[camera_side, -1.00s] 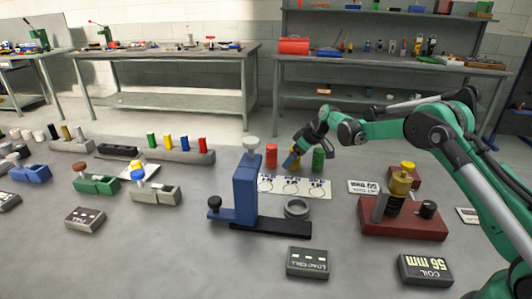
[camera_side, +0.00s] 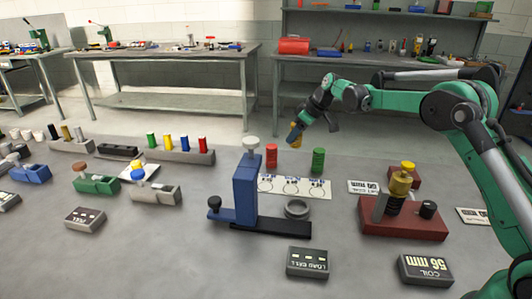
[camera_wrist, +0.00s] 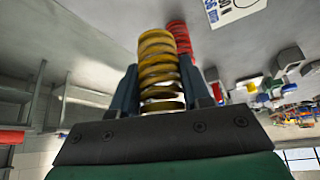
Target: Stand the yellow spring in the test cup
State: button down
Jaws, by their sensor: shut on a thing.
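My gripper (camera_side: 300,125) is shut on the yellow spring (camera_side: 295,132) and holds it in the air above the back of the white marked card. In the wrist view the yellow spring (camera_wrist: 160,70) stands between the two blue fingers. The test cup seems to be the grey ring-shaped cup (camera_side: 297,208) at the foot of the blue press (camera_side: 246,190); it looks empty. My gripper is above and behind it, well apart. The red spring (camera_side: 271,156) and the green spring (camera_side: 318,160) stand on the card; the red spring also shows in the wrist view (camera_wrist: 180,38).
The blue press column rises left of the cup. A red-brown fixture (camera_side: 405,222) with a brass piece stands at the right. A load cell display (camera_side: 307,262) and a coil display (camera_side: 425,270) lie in front.

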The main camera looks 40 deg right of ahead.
jog(key=shift+s+a+r, duration=0.1)
jog(key=shift+a+r, duration=0.05)
jog(key=shift+r, duration=0.5)
jog(key=shift+s+a+r, duration=0.1)
jog(key=shift+r, duration=0.5)
jog(key=shift+s+a+f, duration=0.75)
jog(key=shift+s+a, duration=1)
jog(key=shift+s, duration=0.5)
jog(key=shift+s+a+f, duration=0.7)
jog(key=shift+s+a, duration=1.05)
jog(key=shift+s, duration=0.45)
jog(key=shift+s+a+f, duration=0.75)
jog(key=shift+s+a, duration=1)
jog(key=shift+s, duration=0.5)
jog(key=shift+f, duration=2.15)
grip_release()
jog(key=shift+r, duration=0.1)
